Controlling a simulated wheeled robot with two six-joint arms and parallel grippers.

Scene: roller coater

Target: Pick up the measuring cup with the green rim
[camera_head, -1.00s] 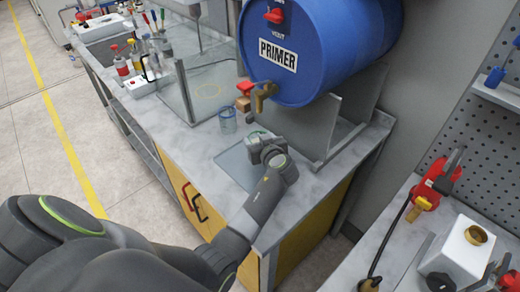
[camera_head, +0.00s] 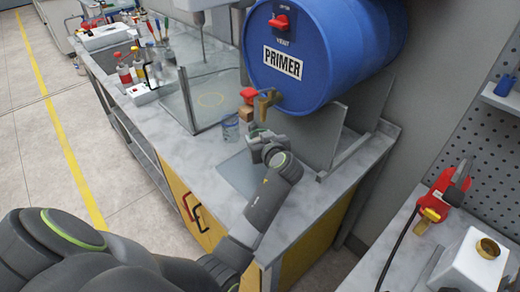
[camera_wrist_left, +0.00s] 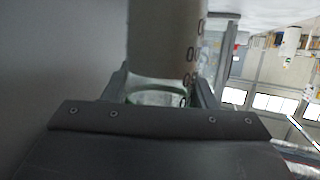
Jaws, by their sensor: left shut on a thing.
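The measuring cup with the green rim (camera_wrist_left: 165,50) is between the fingers of my left gripper (camera_wrist_left: 160,90) in the left wrist view. Its pale wall with dark numerals and its greenish rim show there. The gripper is shut on it. In the head view my left gripper (camera_head: 264,140) is over the front part of the bench, below the drum's tap, and largely hides the cup. A clear bluish cup (camera_head: 230,128) stands on the bench just left of the gripper. My right gripper is not in view.
A blue primer drum (camera_head: 320,50) with a brass tap (camera_head: 267,103) lies behind the gripper, between grey plates. A flat sheet (camera_head: 237,177) lies on the bench (camera_head: 205,155). Bottles (camera_head: 123,72) stand at the back left. A second bench (camera_head: 395,262) is at right.

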